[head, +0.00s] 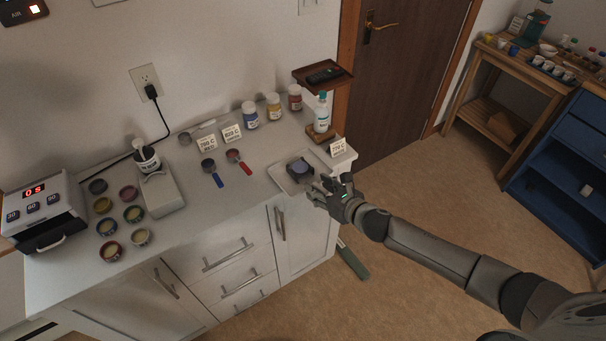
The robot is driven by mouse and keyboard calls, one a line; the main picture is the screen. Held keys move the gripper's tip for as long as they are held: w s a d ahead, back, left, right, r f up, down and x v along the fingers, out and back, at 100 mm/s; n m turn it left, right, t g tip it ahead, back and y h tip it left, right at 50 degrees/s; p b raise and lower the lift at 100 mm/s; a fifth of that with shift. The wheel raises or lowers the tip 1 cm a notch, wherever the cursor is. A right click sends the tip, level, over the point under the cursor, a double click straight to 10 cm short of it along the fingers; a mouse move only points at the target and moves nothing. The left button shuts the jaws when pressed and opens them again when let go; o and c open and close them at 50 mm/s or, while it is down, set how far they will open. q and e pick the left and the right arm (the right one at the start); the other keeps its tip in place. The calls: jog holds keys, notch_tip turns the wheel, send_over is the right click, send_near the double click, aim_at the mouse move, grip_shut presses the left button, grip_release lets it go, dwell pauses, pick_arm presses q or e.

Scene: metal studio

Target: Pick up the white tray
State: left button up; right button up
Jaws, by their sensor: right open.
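The white tray (279,179) lies flat on the white counter near its front right end. A dark dish with a grey-blue round item (300,167) sits on the tray. My right gripper (318,188) is open at the tray's right front side, with its fingers pointing left toward the tray's edge. The fingers hide part of that edge, and I cannot tell whether they touch it. My left gripper is not in view.
Beside the tray stand a small label sign (338,147) and a white bottle (321,113) on a wooden block. Two scoops (238,162), paint jars (250,115) and several small bowls (104,206) stand farther left.

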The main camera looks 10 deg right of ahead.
grip_shut()
jog(key=shift+r, duration=0.1)
dwell(0.4)
jog(key=shift+r, duration=0.75)
jog(key=s+a+r+b, duration=0.1)
jog(key=s+a+r, duration=0.8)
jog(key=s+r, duration=0.1)
jog(key=shift+s+r, duration=0.35)
jog(key=shift+r, duration=0.4)
